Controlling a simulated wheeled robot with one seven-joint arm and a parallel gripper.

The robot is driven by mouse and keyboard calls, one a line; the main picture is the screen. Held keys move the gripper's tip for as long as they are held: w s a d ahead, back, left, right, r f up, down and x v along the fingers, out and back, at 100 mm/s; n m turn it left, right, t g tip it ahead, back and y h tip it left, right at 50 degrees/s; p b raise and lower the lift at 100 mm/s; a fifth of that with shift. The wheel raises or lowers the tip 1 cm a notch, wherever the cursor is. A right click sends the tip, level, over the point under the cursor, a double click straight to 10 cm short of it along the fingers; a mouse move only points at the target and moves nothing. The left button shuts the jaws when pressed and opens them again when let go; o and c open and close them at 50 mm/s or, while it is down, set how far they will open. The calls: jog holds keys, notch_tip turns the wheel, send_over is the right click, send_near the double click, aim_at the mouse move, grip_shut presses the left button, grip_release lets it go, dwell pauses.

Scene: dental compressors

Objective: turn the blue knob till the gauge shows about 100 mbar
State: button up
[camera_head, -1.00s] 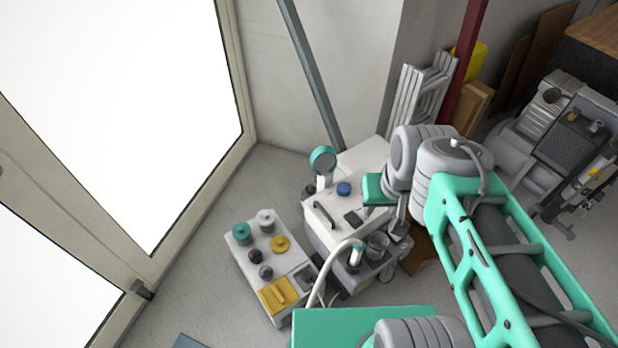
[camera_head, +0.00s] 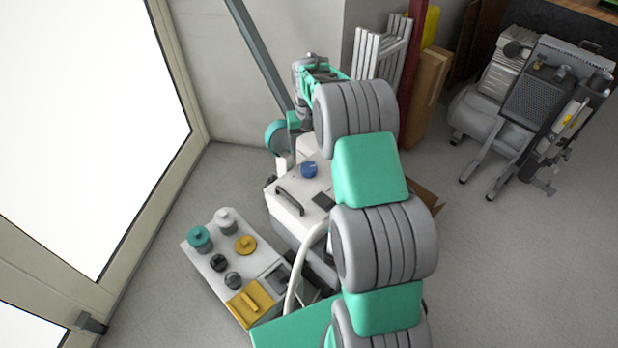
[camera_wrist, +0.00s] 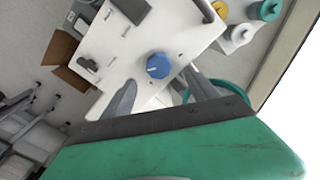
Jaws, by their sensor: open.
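The blue knob (camera_head: 309,170) sits on the white top of the compressor unit (camera_head: 291,214). In the wrist view the blue knob (camera_wrist: 158,66) appears just beyond and between the two grey fingers of my gripper (camera_wrist: 160,78). The fingers are spread apart and empty, and I see no contact with the knob. The round teal-rimmed gauge (camera_head: 277,136) stands at the back of the unit. Its dial cannot be read. In the wrist view the teal gauge rim (camera_wrist: 222,84) is partly hidden behind the right finger.
A pale box with teal, grey and yellow knobs (camera_head: 245,244) stands at the unit's lower left. A black handle (camera_head: 289,201) rises from the unit's top. An open cardboard box (camera_wrist: 72,62) lies beside the unit. Another compressor (camera_head: 530,110) stands at the far right.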

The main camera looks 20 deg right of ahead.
aim_at(309, 166)
jog(key=f, duration=0.6)
jog(key=f+b, duration=0.1)
jog(key=f, duration=0.2)
jog(key=shift+w+d, duration=0.2)
jog(key=shift+d, duration=0.05)
jog(key=shift+r, duration=0.1)
jog(key=c, duration=1.4)
